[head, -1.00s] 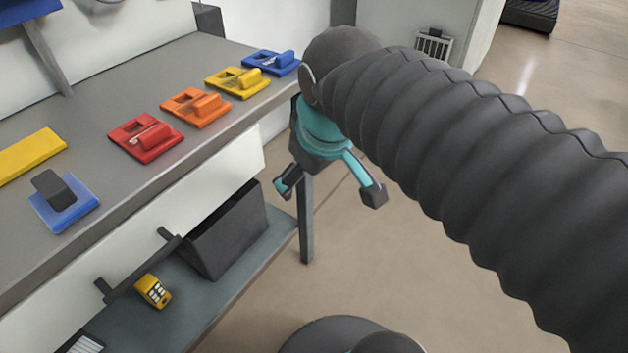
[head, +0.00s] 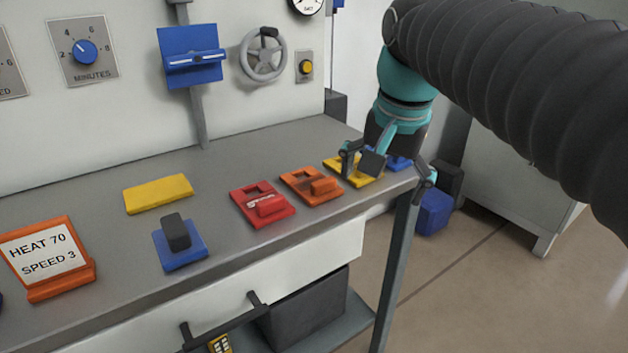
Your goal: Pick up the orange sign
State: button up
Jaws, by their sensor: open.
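The orange sign (head: 48,262) stands on the grey workbench at the left in the head view. It has an orange frame and base and a white face reading "HEAT 70 SPEED 3". My gripper (head: 387,163) is open and empty at the right end of the bench, pointing down, far to the right of the sign. It partly covers a yellow block and a blue block there.
A red block (head: 262,204), a blue block with a black grip (head: 179,244) and a yellow plate (head: 158,194) lie between sign and gripper. Behind are a wall dial (head: 84,51), blue bracket (head: 191,55) and handwheel (head: 263,54). A dark bin (head: 304,312) sits below.

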jog(key=w+a+r+m+g, duration=0.2)
jog(key=w+a+r+m, duration=0.1)
jog(key=w+a+r, duration=0.25)
notch_tip(320, 180, up, 3)
jog(key=m+g, duration=0.1)
jog(key=m, duration=0.2)
send_over(310, 181)
jog(key=s, duration=0.3)
jog(key=f, duration=0.5)
jog(key=f+b, duration=0.1)
jog(key=f, duration=0.2)
jog(key=shift+w+d+f, duration=0.2)
jog(key=shift+w+d, duration=0.05)
jog(key=shift+d, duration=0.05)
jog(key=shift+s+a+f+b, duration=0.15)
jog(key=shift+f+b, duration=0.15)
jog(key=shift+f, duration=1.05)
jog(key=shift+a+f+b, duration=0.15)
jog(key=shift+f+b, duration=0.15)
jog(key=shift+f, duration=1)
jog(key=c, duration=1.5)
grip_shut()
jog(key=shift+f, duration=0.1)
